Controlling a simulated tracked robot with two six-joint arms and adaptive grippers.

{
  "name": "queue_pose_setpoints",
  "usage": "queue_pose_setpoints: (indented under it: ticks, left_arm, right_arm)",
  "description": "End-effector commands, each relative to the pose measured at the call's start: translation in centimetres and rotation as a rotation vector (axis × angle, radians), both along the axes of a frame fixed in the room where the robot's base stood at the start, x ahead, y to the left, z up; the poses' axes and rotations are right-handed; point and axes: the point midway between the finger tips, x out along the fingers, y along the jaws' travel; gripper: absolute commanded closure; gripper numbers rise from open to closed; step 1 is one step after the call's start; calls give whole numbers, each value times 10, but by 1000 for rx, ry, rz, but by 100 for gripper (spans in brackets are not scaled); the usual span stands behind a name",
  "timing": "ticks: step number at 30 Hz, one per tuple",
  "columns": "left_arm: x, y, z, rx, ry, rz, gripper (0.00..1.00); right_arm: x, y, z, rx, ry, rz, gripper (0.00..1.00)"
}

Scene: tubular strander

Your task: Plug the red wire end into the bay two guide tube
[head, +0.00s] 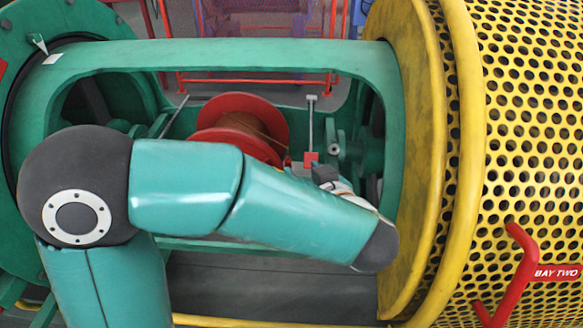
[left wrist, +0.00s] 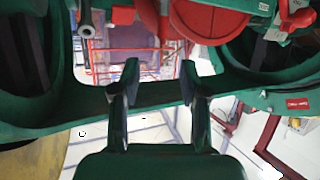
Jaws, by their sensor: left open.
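My left gripper (left wrist: 158,84) is open and empty in the left wrist view, its two dark fingers apart. In the head view only part of it (head: 326,176) shows behind my forearm. A small red block (head: 311,157) sits at the lower end of a thin rod, close to the gripper; it also seems to show in the left wrist view (left wrist: 122,14). I cannot tell whether it is the red wire end. A grey tube with an open round mouth (head: 334,149), likely the guide tube, is just right of the block; it shows at upper left in the wrist view (left wrist: 85,31).
A red bobbin (head: 265,108) with copper wire sits in the green cradle frame (head: 240,52). A yellow perforated guard (head: 530,130) stands right, with a red handle and a BAY TWO label (head: 558,272). A red part (left wrist: 297,15) is at the wrist view's upper right.

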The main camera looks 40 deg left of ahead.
Motion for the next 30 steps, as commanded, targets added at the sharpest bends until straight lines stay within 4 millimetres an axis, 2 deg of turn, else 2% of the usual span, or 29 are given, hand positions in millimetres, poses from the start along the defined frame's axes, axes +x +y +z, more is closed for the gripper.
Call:
queue_pose_setpoints:
  ticks: [1,4,14,21,30]
  left_arm:
    - [5,10,-4,1,4,7,55]
    - [14,23,-10,1,5,6,55]
    - [27,42,-17,1,5,6,55]
    - [45,68,-29,0,5,8,55]
    - [50,75,-33,0,4,4,55]
  right_arm:
    - [0,0,1,0,0,0,60]
    - [0,0,1,0,0,0,60]
    - [0,0,4,0,-1,0,60]
    - [0,0,9,0,-1,0,60]
    - [0,0,10,0,-1,0,60]
